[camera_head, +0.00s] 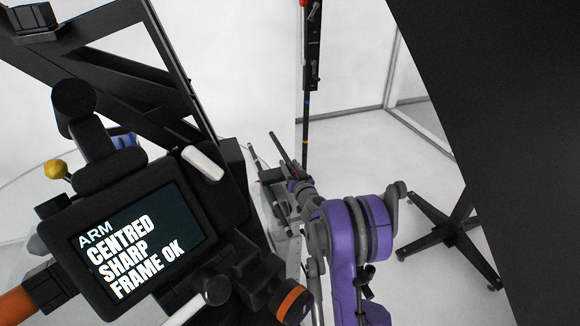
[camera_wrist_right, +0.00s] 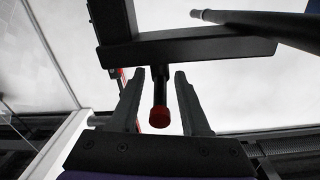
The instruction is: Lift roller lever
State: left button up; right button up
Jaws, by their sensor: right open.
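My right gripper (camera_head: 262,140) is at the end of the purple arm in the head view, its two thin dark fingers pointing up and left. In the right wrist view the same gripper (camera_wrist_right: 158,71) is open, with a finger on each side of a short black lever with a red rounded end (camera_wrist_right: 159,117). The lever hangs from a black bar (camera_wrist_right: 190,48) and seems apart from both fingers; its depth is hard to judge. I take it to be the roller lever, but cannot be sure. My left gripper is not in view.
A black camera rig with a lit screen (camera_head: 140,235) fills the left of the head view, close to my right gripper. A thin black upright pole (camera_head: 306,120) stands behind the gripper. A black stand base (camera_head: 445,228) is on the floor at right. A large dark panel (camera_head: 510,130) blocks the far right.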

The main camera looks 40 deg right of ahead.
grip_shut()
